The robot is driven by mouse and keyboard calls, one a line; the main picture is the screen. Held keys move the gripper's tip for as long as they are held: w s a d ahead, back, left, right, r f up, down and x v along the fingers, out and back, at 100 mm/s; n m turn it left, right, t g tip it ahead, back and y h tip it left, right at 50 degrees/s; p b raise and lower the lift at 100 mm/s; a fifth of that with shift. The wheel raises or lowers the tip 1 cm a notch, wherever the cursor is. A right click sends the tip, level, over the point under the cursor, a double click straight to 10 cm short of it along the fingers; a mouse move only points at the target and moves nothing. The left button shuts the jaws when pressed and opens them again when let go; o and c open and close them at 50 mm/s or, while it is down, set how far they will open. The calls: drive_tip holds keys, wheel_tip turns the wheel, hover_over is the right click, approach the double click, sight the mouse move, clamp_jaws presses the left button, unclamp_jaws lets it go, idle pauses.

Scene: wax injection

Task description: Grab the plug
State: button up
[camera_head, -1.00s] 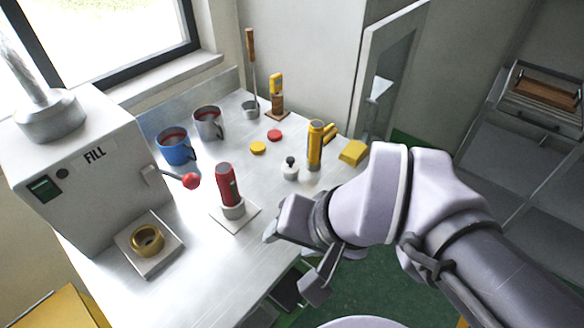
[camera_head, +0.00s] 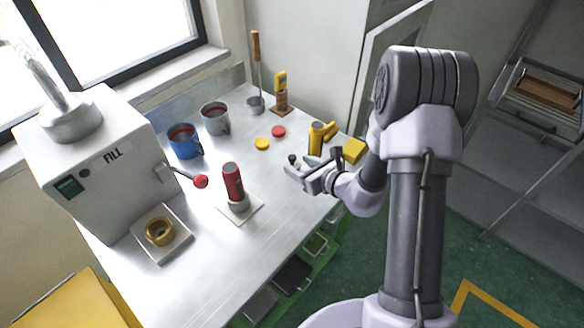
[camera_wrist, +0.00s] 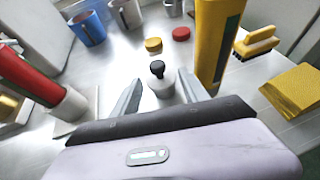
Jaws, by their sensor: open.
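My gripper (camera_wrist: 160,76) is open and empty, low over the table. In the wrist view its two fingers lie left and right of the plug, which appears between the fingertips. I cannot tell whether either finger touches it.
A tall yellow cylinder (camera_wrist: 211,45) stands close to the right finger, with a yellow brush (camera_wrist: 257,42) and yellow block (camera_wrist: 295,90) beyond. A red cylinder (camera_head: 233,181) stands to the left. Yellow (camera_head: 262,144) and red (camera_head: 278,132) discs lie behind. The fill machine (camera_head: 105,180) is far left.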

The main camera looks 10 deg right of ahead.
sight(292, 163)
drive_tip(key=shift+x, duration=1.15)
drive_tip(key=b+x, duration=0.2)
drive_tip(key=x, duration=0.2)
drive_tip(key=shift+w+a+f, duration=0.1)
drive_tip(key=shift+w+f, duration=0.1)
drive_tip(key=shift+f, duration=0.15)
drive_tip(key=shift+w+a, duration=0.1)
drive_tip(key=shift+w, duration=0.1)
drive_tip(key=c, duration=1)
